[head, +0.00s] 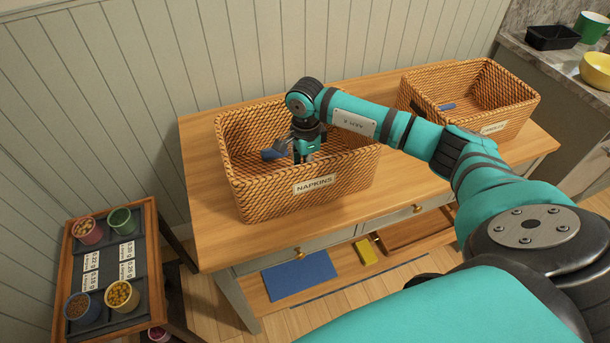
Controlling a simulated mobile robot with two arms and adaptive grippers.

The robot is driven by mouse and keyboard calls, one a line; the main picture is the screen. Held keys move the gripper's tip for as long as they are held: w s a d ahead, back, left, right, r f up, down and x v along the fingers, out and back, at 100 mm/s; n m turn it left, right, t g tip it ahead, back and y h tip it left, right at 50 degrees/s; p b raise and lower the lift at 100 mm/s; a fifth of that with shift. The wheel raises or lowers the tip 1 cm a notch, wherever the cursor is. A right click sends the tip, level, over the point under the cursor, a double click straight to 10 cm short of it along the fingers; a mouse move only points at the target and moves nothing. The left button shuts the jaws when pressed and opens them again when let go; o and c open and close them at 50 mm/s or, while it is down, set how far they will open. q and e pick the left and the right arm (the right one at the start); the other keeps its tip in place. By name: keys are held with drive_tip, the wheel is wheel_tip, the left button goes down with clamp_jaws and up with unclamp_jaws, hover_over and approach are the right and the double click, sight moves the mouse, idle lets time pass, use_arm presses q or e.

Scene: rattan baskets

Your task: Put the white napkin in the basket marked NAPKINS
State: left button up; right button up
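The rattan basket marked NAPKINS (260,206) stands on the left half of the wooden table, its label facing the front. My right arm reaches in from the right, and my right gripper (303,156) points down inside this basket. Its fingers are small and partly dark against the wicker, so whether they are open or shut is unclear. A dark blue item (273,153) shows beside the gripper inside the basket; I cannot tell what it is. I see no white napkin; part of the basket's inside is hidden by the gripper and front wall. My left gripper is not in view.
A second rattan basket (515,108) with a small blue item (447,106) stands right on the table (210,243). A tray (110,250) with several small bowls is at lower left. A blue mat (299,275) and yellow block (366,252) lie on the lower shelf.

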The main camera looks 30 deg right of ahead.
drive_tip(key=shift+f, duration=0.65)
wheel_tip(320, 180, down, 4)
drive_tip(key=shift+r+p, duration=0.25)
drive_tip(key=shift+p, duration=0.25)
drive_tip(key=shift+f, duration=0.2)
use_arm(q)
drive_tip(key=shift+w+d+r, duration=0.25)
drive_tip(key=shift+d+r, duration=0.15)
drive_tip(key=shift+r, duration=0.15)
use_arm(e)
drive_tip(key=shift+f, duration=0.15)
drive_tip(key=o, duration=0.8)
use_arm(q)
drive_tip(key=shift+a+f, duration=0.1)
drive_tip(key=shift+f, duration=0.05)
